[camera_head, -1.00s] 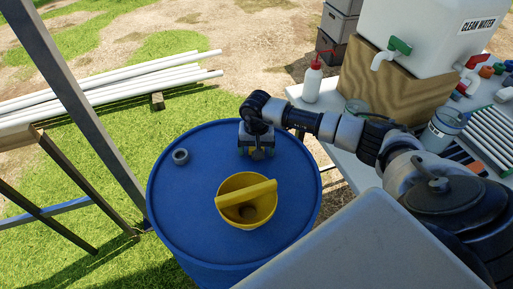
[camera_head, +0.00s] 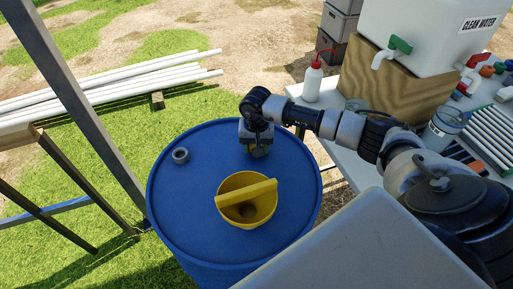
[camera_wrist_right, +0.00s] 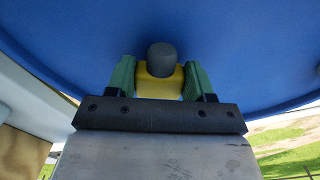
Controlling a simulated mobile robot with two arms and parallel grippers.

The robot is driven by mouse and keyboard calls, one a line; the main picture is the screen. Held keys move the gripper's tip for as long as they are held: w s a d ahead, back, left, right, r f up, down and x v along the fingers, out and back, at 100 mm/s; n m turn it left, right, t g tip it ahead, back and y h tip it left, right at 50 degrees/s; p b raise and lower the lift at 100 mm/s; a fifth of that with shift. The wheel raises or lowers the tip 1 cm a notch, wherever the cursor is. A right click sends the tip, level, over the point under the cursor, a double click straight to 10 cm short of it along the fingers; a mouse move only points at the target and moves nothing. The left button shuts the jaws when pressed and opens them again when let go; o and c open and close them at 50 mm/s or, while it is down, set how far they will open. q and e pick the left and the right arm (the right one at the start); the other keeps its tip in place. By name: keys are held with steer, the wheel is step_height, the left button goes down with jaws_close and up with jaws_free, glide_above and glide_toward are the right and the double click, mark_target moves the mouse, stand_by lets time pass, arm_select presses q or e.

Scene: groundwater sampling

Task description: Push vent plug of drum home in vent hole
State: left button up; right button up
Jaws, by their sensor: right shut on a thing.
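The blue drum (camera_head: 185,210) stands upright with its lid facing up. My right gripper (camera_head: 257,152) is over the far part of the lid, pointing down. In the right wrist view my right gripper (camera_wrist_right: 160,80) has its green fingers shut on the vent plug (camera_wrist_right: 160,85), a yellow block with a dark grey rounded end towards the blue drum surface. The vent hole is hidden, and I cannot tell whether the plug's end is in it or above it. My left gripper is not in view.
A yellow funnel (camera_head: 232,215) with a bar across it sits on the lid, nearer than my gripper. A grey ring-shaped fitting (camera_head: 180,156) is at the lid's left. A white table (camera_head: 335,150) with a red-topped bottle (camera_head: 313,82) is to the right.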

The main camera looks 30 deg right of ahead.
step_height(320, 180, up, 3)
steer(key=shift+w+f+b, duration=0.1)
steer(key=shift+b, duration=0.3)
steer(key=s+d+r+b, duration=0.1)
steer(key=s+d+r, duration=0.1)
steer(key=s, duration=0.3)
steer(key=s+d+r+b, duration=0.1)
steer(key=s+d+r, duration=0.2)
steer(key=s+r, duration=0.2)
steer(key=shift+s+r, duration=0.15)
steer(key=shift+s, duration=0.25)
